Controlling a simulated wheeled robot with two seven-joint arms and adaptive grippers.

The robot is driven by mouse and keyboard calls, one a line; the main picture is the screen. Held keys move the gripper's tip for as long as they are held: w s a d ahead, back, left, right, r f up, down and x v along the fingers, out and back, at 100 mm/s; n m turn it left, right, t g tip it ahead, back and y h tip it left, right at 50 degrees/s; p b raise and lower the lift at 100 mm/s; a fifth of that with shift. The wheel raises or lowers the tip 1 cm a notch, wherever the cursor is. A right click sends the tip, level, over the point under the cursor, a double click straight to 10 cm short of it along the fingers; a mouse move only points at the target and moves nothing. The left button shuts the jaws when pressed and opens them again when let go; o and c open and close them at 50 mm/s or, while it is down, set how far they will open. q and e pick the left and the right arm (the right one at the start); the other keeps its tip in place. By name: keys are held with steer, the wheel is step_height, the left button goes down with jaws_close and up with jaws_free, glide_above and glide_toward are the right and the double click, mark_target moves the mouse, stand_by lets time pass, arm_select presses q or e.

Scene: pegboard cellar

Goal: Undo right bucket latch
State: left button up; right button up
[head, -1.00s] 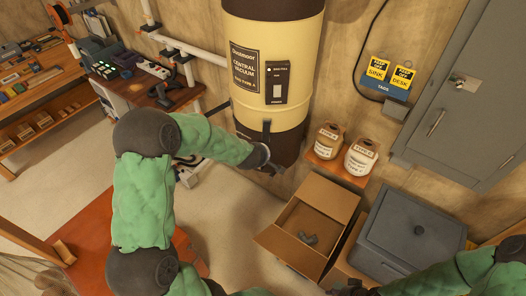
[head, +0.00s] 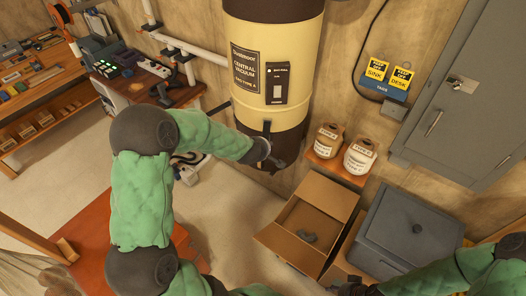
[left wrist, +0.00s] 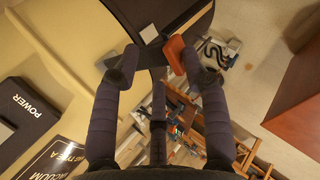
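The central vacuum has a cream tank (head: 277,95) with a dark bucket (head: 290,146) at its bottom. A black latch strap (head: 267,127) runs down its front across the seam. My left gripper (head: 279,163) is at the bucket's lower front, just below this strap. An orange-red piece (left wrist: 177,54) and a pale plate (left wrist: 149,34) show between and beyond the fingertips; contact is unclear. My right gripper (head: 347,287) is at the bottom edge, its fingers unclear.
An open cardboard box (head: 335,200) with a grey fitting stands below the vacuum. A grey lidded bin (head: 410,235) is at right. Two jars (head: 360,155) sit on a small wall shelf. A grey cabinet (head: 465,90) hangs at right. A workbench (head: 165,95) is at left.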

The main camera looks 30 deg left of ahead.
arm_select(q)
steer(key=shift+w+a, duration=0.15)
steer(key=shift+w, duration=0.1)
steer(key=shift+s+f, duration=0.1)
steer(key=shift+s, duration=0.05)
steer(key=shift+s, duration=0.1)
steer(key=v, duration=1.2)
stand_by(0.4)
